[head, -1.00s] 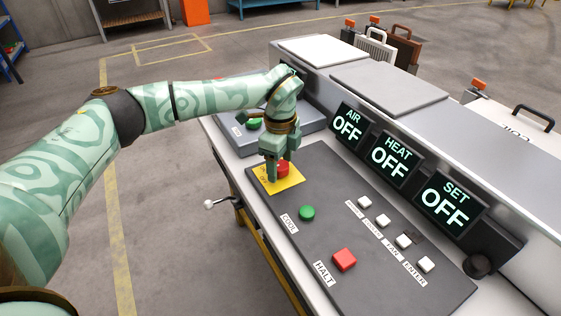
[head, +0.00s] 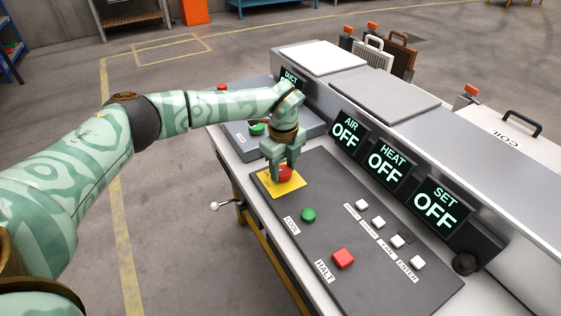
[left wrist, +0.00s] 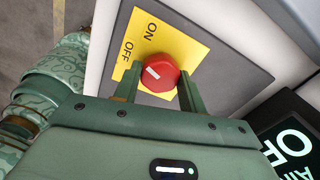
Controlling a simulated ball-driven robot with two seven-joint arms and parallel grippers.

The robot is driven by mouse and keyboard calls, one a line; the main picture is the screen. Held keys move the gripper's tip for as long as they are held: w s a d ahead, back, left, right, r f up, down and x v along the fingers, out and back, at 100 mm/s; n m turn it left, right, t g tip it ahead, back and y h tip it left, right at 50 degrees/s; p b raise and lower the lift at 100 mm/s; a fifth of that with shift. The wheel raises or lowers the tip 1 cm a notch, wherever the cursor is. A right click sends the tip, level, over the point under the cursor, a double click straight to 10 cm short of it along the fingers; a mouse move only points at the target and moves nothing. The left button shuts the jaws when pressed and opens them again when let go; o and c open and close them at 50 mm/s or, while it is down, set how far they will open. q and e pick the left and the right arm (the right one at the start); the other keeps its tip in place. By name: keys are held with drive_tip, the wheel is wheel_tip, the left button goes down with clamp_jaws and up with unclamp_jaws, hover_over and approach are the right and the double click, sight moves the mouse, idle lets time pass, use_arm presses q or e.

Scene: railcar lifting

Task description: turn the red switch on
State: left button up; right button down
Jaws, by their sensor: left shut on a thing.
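The red switch (head: 285,173) is a round knob on a yellow plate (head: 270,188) at the far end of the dark control panel. In the left wrist view the red switch (left wrist: 159,73) has a white mark pointing up and left, and the yellow plate (left wrist: 166,40) reads ON and OFF. The mark lies nearer the OFF word. My left gripper (head: 285,175) comes down from above and is shut on the red switch, a finger on each side (left wrist: 157,87). My right gripper is not in view.
On the panel are a green COOL button (head: 308,215), a red HALT button (head: 344,258) and several white buttons (head: 379,222). The AIR (head: 346,134), HEAT (head: 386,162) and SET (head: 437,209) displays read OFF. A crank handle (head: 214,206) sticks out at the table's left edge.

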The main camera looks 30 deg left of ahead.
sight(283, 170)
use_arm(q)
drive_tip(key=m+p, duration=0.3)
drive_tip(key=m, duration=0.1)
drive_tip(key=shift+r, duration=0.2)
drive_tip(key=shift+f+m+p, duration=0.15)
drive_tip(key=shift+m+p, duration=0.7)
drive_tip(key=shift+m, duration=0.95)
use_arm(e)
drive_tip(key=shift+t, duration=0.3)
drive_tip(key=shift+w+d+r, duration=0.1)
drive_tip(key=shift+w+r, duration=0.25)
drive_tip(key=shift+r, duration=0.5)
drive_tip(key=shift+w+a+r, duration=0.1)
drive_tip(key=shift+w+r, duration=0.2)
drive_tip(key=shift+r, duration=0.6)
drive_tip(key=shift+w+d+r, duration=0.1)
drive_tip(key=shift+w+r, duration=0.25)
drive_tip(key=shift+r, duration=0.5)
use_arm(q)
drive_tip(key=shift+m, duration=0.3)
drive_tip(key=o, duration=1)
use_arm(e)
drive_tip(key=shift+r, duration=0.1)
